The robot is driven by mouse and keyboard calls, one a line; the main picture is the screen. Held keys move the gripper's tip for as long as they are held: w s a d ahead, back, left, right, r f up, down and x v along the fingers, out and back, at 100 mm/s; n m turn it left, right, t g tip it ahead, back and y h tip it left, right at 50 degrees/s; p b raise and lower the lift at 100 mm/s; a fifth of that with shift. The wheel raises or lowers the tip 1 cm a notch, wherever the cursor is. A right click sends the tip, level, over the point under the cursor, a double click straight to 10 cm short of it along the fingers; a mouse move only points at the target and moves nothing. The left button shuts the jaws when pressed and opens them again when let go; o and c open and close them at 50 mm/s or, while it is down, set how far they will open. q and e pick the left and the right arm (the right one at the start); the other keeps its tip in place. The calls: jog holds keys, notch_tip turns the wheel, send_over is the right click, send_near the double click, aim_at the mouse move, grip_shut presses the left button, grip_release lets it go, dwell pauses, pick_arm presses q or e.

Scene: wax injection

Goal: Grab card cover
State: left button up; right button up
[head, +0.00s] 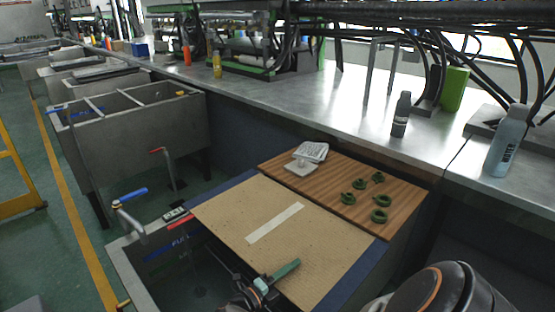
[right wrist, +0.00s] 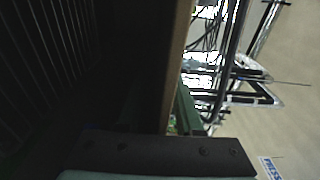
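The card cover is a flat tan sheet (head: 325,242) with a pale strip (head: 275,222) across its middle. It lies over a dark blue-edged bin in the head view. My right gripper (head: 272,280) is at the sheet's near edge, with one green finger over its top side. In the right wrist view, a brown edge (right wrist: 178,70) runs upright beside a green finger (right wrist: 185,110), with a dark space to its left. The second finger is lost in the dark, so I cannot tell whether the gripper is closed on the sheet. My left gripper is not in view.
A wooden board (head: 328,188) behind the cover bears several green rings (head: 380,200) and a white pad (head: 312,152). A long metal bench (head: 330,105) holds a dark bottle (head: 401,115) and a water bottle (head: 507,142). Metal tanks (head: 150,135) stand at left.

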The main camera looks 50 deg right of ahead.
grip_shut()
dwell(1.2)
